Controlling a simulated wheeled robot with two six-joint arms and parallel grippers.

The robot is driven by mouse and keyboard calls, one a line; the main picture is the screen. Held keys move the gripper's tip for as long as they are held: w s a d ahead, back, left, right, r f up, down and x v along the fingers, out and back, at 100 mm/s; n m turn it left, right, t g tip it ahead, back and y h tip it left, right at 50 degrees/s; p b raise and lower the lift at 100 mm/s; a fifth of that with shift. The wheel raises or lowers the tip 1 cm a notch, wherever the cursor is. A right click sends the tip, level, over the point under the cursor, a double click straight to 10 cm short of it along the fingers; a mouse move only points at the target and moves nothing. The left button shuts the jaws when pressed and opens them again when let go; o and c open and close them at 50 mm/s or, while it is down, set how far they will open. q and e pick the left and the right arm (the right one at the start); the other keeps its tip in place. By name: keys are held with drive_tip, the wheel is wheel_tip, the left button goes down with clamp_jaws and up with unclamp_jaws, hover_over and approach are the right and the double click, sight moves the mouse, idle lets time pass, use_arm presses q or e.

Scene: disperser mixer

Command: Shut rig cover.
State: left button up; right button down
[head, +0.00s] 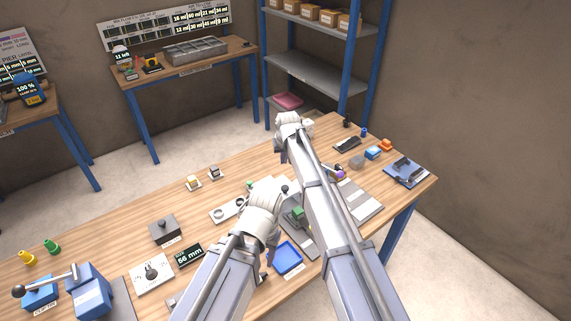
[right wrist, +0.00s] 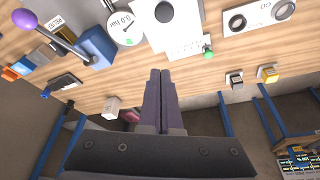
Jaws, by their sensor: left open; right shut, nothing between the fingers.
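I cannot make out for certain which part is the rig cover; my arms hide much of the bench's middle. A grey-based fixture with a green block (head: 299,214) stands partly hidden between my arms. My left gripper (head: 264,196) is beside it, its fingers mostly hidden by its own wrist. My right gripper (head: 290,120) is farther out, over the bench's far edge. In the right wrist view its fingers (right wrist: 160,80) are shut with nothing between them. That view also shows a blue block (right wrist: 97,46) with a purple-knobbed lever (right wrist: 45,30) and a round gauge (right wrist: 125,27).
A blue tray (head: 288,257) lies at the near edge. A grey box with a knob (head: 164,231), a dial plate (head: 152,272) and a 56 mm display (head: 190,256) stand to the left. A blue-framed shelf (head: 318,70) stands behind the bench.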

drive_tip(key=b, duration=1)
hover_over(283, 183)
drive_tip(key=w, duration=0.1)
wheel_tip(283, 183, down, 10)
drive_tip(key=shift+a, duration=0.1)
drive_tip(key=s, duration=0.3)
drive_tip(key=shift+s+d, duration=0.1)
drive_tip(key=shift+d, duration=0.15)
drive_tip(key=shift+s+r, duration=0.1)
drive_tip(key=shift+s, duration=0.4)
drive_tip(key=shift+w, duration=0.1)
drive_tip(key=shift+d, duration=0.1)
